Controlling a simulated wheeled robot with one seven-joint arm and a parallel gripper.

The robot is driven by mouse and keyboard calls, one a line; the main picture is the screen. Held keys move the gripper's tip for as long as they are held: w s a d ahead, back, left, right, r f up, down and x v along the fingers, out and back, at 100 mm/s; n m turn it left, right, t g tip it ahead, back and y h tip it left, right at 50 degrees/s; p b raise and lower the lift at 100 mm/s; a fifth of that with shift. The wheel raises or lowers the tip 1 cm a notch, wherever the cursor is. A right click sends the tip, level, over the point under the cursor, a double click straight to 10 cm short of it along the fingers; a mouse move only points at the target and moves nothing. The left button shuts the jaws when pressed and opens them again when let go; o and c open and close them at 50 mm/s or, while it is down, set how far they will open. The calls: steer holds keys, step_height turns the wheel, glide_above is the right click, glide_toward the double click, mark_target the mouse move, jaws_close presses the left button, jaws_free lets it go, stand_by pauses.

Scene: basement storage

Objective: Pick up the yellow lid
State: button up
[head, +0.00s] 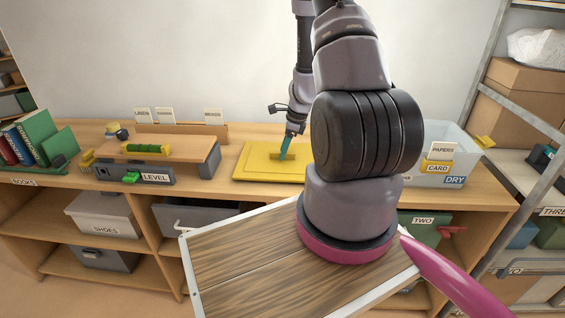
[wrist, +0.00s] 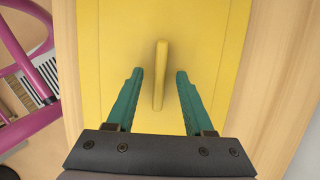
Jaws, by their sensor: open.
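The yellow lid (head: 258,160) lies flat on the wooden shelf top, left of my arm in the head view. It is a flat rectangular plate with a raised bar handle (wrist: 161,75) in its middle. It fills the centre of the wrist view (wrist: 205,40). My gripper (wrist: 156,80) is open, with teal fingers on either side of the handle. A gap shows between the handle and each finger. In the head view my gripper (head: 286,148) points down at the handle. My arm hides the lid's right end there.
Left of the lid is a wooden board on a grey base marked LEVEL (head: 150,177), with green items. Books (head: 35,138) stand at the far left. A metal rack (head: 487,95) borders the right side.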

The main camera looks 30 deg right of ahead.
steer(key=shift+f, duration=0.25)
stand_by(0.3)
jaws_close()
